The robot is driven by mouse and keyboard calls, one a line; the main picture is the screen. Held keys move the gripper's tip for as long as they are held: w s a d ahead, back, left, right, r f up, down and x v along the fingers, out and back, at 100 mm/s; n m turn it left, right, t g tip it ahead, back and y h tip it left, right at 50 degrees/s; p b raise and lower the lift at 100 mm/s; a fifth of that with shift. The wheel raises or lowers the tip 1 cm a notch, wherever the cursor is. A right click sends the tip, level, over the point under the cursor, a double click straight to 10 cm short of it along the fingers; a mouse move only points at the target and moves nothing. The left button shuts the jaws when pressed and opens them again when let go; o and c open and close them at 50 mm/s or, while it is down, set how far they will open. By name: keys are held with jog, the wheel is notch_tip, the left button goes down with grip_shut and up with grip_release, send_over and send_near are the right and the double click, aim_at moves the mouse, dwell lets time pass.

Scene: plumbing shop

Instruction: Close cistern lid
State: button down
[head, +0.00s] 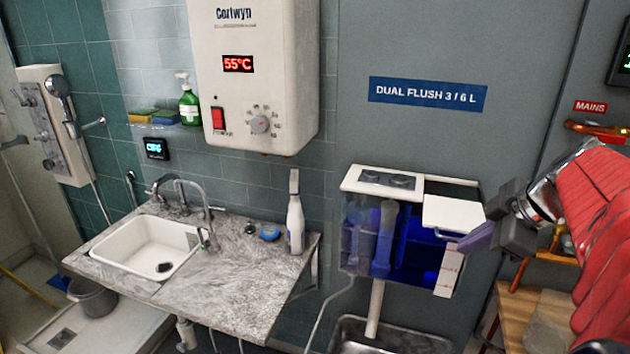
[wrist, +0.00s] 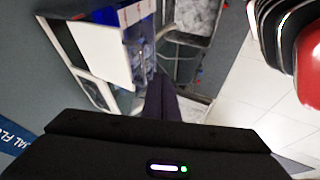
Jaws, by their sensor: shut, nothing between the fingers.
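The cistern (head: 360,232) hangs on the grey wall, with a clear front and blue water inside. Its fixed white top with dark flush buttons (head: 385,181) covers the left part. The white cistern lid (head: 453,214) is at the right, tilted down toward the front, and the top behind it is open. The lid also shows as a white panel in the wrist view (wrist: 98,52). My gripper (head: 468,243) is shut and empty, with its tips close to the lid's lower right edge. Whether they touch it, I cannot tell. The fingers show in the wrist view (wrist: 160,88).
A sink counter (head: 235,275) with a white spray bottle (head: 295,220) stands left. A water heater (head: 255,80) hangs above. Copper pipework (head: 600,128) and a wooden stand (head: 520,310) are at the right. A steel basin (head: 400,340) lies below the cistern.

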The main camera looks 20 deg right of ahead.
jog(key=shift+w+d+f, duration=0.2)
jog(key=shift+w+d, duration=0.45)
jog(key=shift+w, duration=0.35)
